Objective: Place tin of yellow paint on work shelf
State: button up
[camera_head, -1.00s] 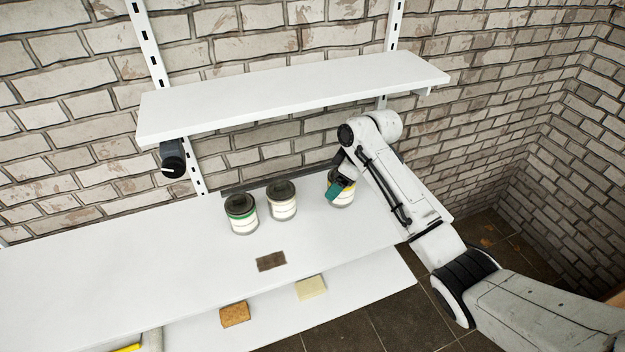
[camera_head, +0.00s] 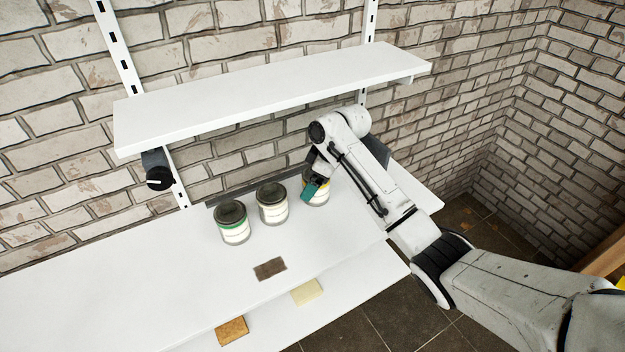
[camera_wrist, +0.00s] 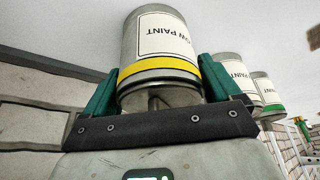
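The tin of yellow paint (camera_wrist: 162,50), grey with a white label and a yellow band, sits between the green fingers of my gripper (camera_wrist: 160,92) in the wrist view. The fingers close on its two sides near the yellow band. In the head view the tin (camera_head: 318,198) is partly hidden by my gripper (camera_head: 316,186). It is at the back of the white work shelf (camera_head: 130,270), right of the other tins; I cannot tell whether its base touches the shelf.
A middle tin (camera_head: 272,204) and a green-banded tin (camera_head: 233,223) stand to its left. A brown pad (camera_head: 269,268) lies in front. A white upper shelf (camera_head: 270,95) overhangs the back. A yellow sponge (camera_head: 306,291) and an orange one (camera_head: 231,331) lie on the lower shelf.

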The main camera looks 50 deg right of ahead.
jog(key=shift+o, duration=0.7)
jog(key=shift+r, duration=0.1)
jog(key=shift+r, duration=0.2)
jog(key=v, duration=0.2)
jog(key=shift+s+d+r, duration=0.1)
jog(key=shift+r, duration=0.2)
jog(key=s+d, duration=0.2)
jog(key=s, duration=0.1)
jog(key=s+d, duration=0.2)
jog(key=s, duration=0.2)
jog(key=s+d+b, duration=0.1)
jog(key=s, duration=0.2)
jog(key=shift+s+d, duration=0.35)
jog(key=shift+d, duration=0.05)
